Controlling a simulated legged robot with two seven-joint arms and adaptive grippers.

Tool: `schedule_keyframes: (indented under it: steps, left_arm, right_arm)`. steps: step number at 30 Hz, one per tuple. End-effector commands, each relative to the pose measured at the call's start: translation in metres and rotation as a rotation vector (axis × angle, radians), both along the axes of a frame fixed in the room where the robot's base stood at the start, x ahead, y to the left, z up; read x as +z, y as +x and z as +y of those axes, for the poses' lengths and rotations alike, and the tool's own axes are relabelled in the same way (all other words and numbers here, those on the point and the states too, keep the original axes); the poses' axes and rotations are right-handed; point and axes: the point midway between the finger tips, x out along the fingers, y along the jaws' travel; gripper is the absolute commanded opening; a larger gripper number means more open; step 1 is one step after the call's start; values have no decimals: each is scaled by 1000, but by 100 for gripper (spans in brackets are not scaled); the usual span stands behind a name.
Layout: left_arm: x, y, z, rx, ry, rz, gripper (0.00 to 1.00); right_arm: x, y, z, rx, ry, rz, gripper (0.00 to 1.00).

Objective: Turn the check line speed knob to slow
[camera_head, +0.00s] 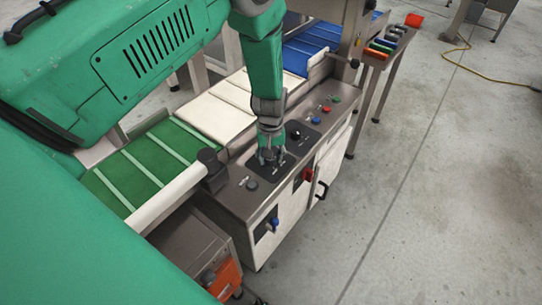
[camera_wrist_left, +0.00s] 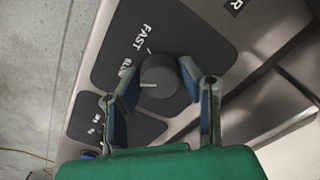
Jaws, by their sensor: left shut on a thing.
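The check line speed knob (camera_wrist_left: 159,74) is a dark round knob on a black plate lettered FAST and SLOW (camera_wrist_left: 126,68). A white mark shows on the knob's left side in the left wrist view, a little below the SLOW lettering. My left gripper (camera_wrist_left: 161,80) has its two blue-padded fingers on either side of the knob and is shut on it. In the head view my left gripper (camera_head: 268,156) points down onto the control panel (camera_head: 230,193) and hides most of the knob. My right gripper is out of view.
Beside the gripper are a second black knob (camera_head: 296,134), a grey knob (camera_head: 252,185) and blue (camera_head: 316,121), red (camera_head: 327,109) and green (camera_head: 337,99) buttons. A red switch (camera_head: 308,174) is on the cabinet front. Green (camera_head: 140,170) and white (camera_head: 215,110) conveyor belts run behind. Floor at right is largely clear.

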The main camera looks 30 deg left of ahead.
Motion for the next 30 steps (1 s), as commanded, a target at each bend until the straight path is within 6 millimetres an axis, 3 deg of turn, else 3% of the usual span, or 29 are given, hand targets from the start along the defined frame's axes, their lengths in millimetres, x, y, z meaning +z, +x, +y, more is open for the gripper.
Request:
schedule_keyframes:
  steps: [12, 13, 14, 24, 30]
  left_arm:
    - [0, 0, 0, 9, 0, 0, 4]
    - [0, 0, 0, 9, -1, -1, 43]
    - [0, 0, 0, 9, 0, -1, 52]
    - [2, 1, 0, 7, 1, -2, 52]
    - [27, 2, 0, 6, 1, -6, 52]
  right_arm:
    - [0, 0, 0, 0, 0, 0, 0]
    - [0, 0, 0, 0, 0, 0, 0]
    - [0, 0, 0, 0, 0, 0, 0]
    - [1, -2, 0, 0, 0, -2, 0]
    - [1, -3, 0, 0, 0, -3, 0]
